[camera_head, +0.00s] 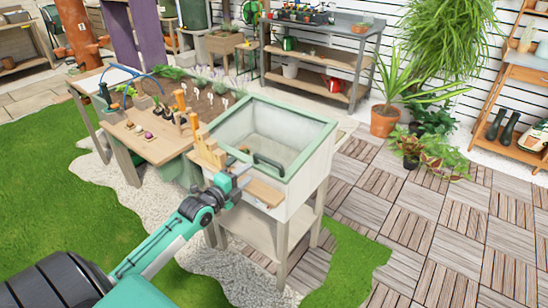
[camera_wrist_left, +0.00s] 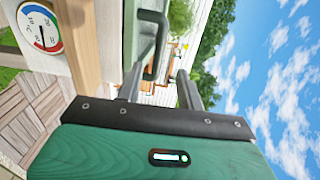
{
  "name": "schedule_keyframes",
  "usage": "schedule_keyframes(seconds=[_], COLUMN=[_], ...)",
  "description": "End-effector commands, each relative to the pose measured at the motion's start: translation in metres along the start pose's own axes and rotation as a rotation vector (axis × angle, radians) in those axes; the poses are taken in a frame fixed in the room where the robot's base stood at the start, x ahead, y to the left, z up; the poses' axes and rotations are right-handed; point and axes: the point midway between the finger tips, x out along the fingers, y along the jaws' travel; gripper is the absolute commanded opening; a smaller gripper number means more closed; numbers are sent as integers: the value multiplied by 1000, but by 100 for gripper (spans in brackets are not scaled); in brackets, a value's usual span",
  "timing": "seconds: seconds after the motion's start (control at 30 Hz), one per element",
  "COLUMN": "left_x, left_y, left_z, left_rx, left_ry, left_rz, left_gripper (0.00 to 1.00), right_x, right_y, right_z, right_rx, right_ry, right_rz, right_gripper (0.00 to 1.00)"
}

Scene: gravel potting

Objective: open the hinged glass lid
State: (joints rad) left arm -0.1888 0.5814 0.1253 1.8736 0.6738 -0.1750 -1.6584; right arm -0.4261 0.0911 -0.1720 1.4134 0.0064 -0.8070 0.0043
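The glass lid (camera_head: 318,143) has a pale green frame and lies flat over a white wooden box (camera_head: 313,184), so it looks shut. Its dark looped handle (camera_head: 268,164) is on the front part of the frame. My left gripper (camera_head: 243,174) is just left of the handle at the box's front. In the left wrist view, the handle (camera_wrist_left: 155,45) shows ahead of the open fingers (camera_wrist_left: 160,88), with its near end in line with the gap. I cannot tell whether a finger touches it. My right gripper is not in view.
A wooden block with upright tool handles (camera_head: 207,150) stands close to my left gripper. A potting table (camera_head: 150,148) with small pots adjoins the box on the left. A round dial (camera_wrist_left: 40,28) is on the box in the left wrist view.

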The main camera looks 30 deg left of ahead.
Motion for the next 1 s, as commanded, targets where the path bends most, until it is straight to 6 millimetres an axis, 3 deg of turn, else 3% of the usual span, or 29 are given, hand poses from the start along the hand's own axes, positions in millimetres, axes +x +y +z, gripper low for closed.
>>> schedule_keyframes(seconds=[0.6, 0.8, 1.0], left_x=[91, 112, 121], left_y=[0, 0, 1], left_z=[0, 0, 0], left_rx=[-3, -1, -1], left_ry=[-1, -1, 0], left_rz=[-1, 1, 1], left_gripper=[38, 38, 38], right_x=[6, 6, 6], right_y=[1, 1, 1], right_z=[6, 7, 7], right_rx=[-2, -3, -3], right_ry=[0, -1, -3], right_rz=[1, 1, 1], right_gripper=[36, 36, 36])
